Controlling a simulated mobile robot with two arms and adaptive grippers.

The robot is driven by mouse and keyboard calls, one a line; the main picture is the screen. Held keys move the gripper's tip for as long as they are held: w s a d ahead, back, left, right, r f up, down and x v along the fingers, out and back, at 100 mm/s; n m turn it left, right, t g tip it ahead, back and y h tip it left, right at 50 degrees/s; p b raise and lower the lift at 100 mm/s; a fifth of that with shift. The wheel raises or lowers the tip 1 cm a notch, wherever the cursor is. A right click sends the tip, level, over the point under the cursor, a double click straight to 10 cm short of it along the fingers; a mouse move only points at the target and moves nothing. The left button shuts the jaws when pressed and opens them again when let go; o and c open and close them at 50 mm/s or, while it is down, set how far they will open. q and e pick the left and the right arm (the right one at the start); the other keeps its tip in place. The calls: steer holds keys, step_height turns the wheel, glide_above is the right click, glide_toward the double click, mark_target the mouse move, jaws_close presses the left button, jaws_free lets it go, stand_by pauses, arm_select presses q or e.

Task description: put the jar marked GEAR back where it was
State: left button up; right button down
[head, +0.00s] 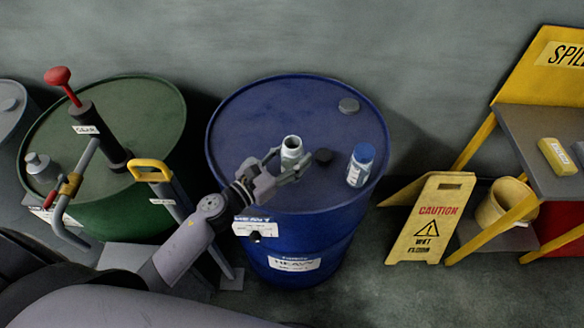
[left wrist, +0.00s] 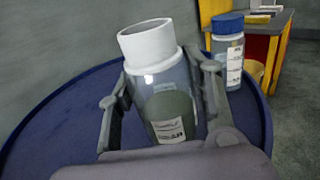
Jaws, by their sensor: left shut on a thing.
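My left gripper (head: 287,172) is shut around a clear jar (head: 291,148) with a white open neck, over the blue drum. In the left wrist view the jar (left wrist: 168,90) stands between the two fingers (left wrist: 165,100), slightly tilted in the picture, with dark greenish content in its lower part. Its small white label is blurred, and I cannot surely read GEAR on it. I cannot tell whether its base touches the drum top. A second jar with a blue lid (head: 361,165) stands on the drum to the right; it also shows in the left wrist view (left wrist: 228,50). My right gripper is not in view.
The blue drum (head: 290,98) is labelled HEAVY and has a dark round piece (head: 323,156) on top. The green drum (head: 150,100) at left carries a red-handled pump (head: 95,130) tagged GEAR. A caution sign (head: 432,220) and spill bench (head: 545,130) stand right.

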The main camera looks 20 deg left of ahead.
mark_target(292, 166)
arm_select(q)
steer(key=shift+f+b, duration=0.35)
steer(key=shift+f, duration=1.5)
steer(key=shift+f, duration=0.1)
steer(key=o, duration=0.5)
steer(key=shift+f, duration=0.1)
steer(key=o, duration=0.5)
